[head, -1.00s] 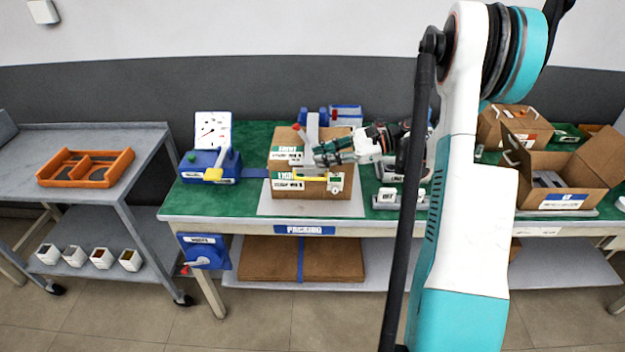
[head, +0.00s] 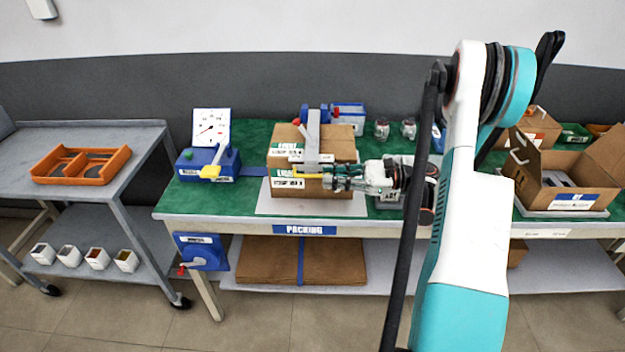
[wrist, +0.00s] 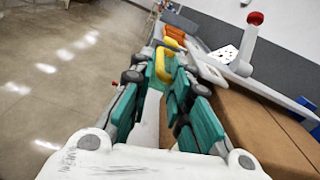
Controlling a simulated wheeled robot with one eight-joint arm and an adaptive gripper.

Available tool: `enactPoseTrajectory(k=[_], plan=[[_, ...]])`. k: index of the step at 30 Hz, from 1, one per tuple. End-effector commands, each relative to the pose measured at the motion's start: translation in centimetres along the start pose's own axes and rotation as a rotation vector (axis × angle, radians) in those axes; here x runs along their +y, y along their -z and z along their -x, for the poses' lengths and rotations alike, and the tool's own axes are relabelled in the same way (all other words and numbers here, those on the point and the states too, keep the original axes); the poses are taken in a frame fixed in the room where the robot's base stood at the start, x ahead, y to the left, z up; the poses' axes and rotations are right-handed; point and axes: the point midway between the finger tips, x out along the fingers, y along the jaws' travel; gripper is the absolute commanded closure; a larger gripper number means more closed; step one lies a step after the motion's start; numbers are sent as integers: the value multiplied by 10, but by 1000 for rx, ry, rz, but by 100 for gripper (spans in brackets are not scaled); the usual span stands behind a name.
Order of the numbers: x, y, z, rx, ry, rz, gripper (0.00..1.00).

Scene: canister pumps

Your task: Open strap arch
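The strap arch (head: 313,140) is a grey bar standing down over the front of a cardboard box (head: 342,150), with a blue mount behind the box. Its yellow handle (head: 300,176) is low at the box front. My gripper (head: 330,178) reaches in from the right, level with the handle. In the wrist view, the green-padded fingers of my gripper (wrist: 168,75) are spaced apart. The yellow handle (wrist: 162,66) shows between their tips; I cannot tell whether they touch it. The box (wrist: 255,120) is close to the right of the fingers.
A blue device with a dial (head: 211,128) and yellow lever stands left of the box. An open carton (head: 560,180) stands on the right. A cart with an orange tray (head: 84,166) is at left.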

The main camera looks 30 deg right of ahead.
Motion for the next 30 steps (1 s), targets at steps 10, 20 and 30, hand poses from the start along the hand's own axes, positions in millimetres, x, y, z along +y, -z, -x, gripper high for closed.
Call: enactPoseTrajectory(k=[10,20,30], plan=[[0,1,-50,0,-1,0,83],[0,0,-57,0,0,0,83],[0,0,-57,1,0,0,100]])
